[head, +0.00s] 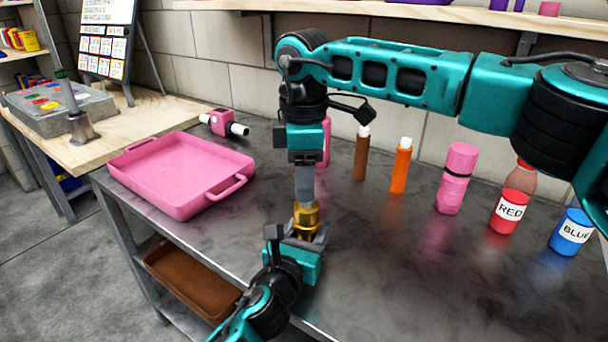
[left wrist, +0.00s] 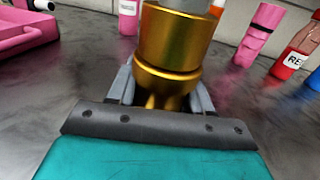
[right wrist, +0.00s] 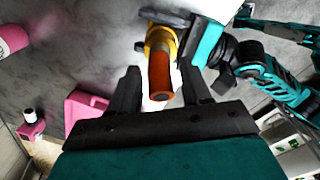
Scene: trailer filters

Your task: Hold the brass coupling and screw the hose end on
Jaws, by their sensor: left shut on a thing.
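My left gripper (head: 302,238) is shut on the brass coupling (head: 306,217) and holds it upright near the table's front edge. The left wrist view shows the brass coupling (left wrist: 172,45) between the jaws. My right gripper (head: 304,190) points down from above, just over the coupling. In the right wrist view its fingers (right wrist: 160,78) stand apart, with a gap on both sides of a short orange-brown tube, seemingly the hose end (right wrist: 160,80). The tube lines up with the coupling (right wrist: 160,38); whether the threads are engaged cannot be seen. The head view hides the tube.
A pink tray (head: 180,165) lies left on the dark table. Behind and to the right stand a brown tube (head: 361,155), an orange tube (head: 400,168), a pink bottle (head: 455,180), a red-labelled bottle (head: 511,205) and a blue jar (head: 572,232). The front right tabletop is clear.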

